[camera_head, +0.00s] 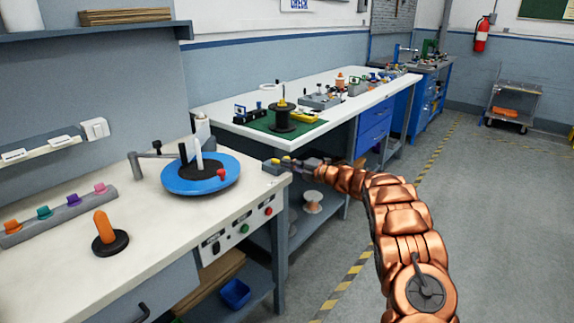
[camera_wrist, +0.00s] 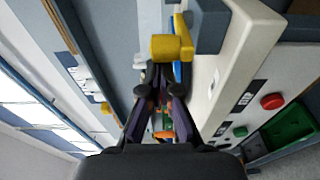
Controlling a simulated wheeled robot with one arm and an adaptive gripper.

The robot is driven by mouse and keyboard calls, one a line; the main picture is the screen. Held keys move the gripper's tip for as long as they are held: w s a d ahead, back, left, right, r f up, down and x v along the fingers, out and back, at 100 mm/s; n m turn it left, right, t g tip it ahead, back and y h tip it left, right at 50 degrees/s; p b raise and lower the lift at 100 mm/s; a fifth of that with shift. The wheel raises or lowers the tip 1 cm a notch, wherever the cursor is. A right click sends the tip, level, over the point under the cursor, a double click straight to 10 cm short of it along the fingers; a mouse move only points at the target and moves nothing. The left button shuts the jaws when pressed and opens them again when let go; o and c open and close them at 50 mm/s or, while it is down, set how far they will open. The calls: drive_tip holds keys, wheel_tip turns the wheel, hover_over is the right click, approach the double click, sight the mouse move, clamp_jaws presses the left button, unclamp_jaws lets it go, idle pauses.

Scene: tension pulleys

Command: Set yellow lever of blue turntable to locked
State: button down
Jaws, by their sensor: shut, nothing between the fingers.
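The blue turntable (camera_head: 176,184) sits on the near white bench, with a black hub, an upright white post and a small red knob at its rim. A blue sliver (camera_wrist: 177,73) shows in the wrist view. The yellow lever (camera_wrist: 166,47) shows there as a blocky yellow piece just beyond my fingertips. My gripper (camera_wrist: 158,72) is shut and empty, pointing at it; I cannot tell whether they touch. In the head view my gripper (camera_head: 277,165) is at the bench's right corner, right of the turntable. Small yellow spots show near it. The lever's setting cannot be made out.
A control panel with a red button (camera_wrist: 272,101) and a green button (camera_wrist: 240,132) is on the bench's front. An orange peg (camera_head: 104,228) on a black base stands front left. A second bench (camera_head: 340,95) with a spool is behind. Open floor lies right.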

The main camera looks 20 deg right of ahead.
drive_tip(key=shift+d+r, duration=0.15)
drive_tip(key=shift+d, duration=0.4)
drive_tip(key=s+a+b, duration=0.3)
drive_tip(key=a+b, duration=0.1)
drive_tip(key=b, duration=0.1)
drive_tip(key=s+d, duration=0.5)
drive_tip(key=d, duration=0.3)
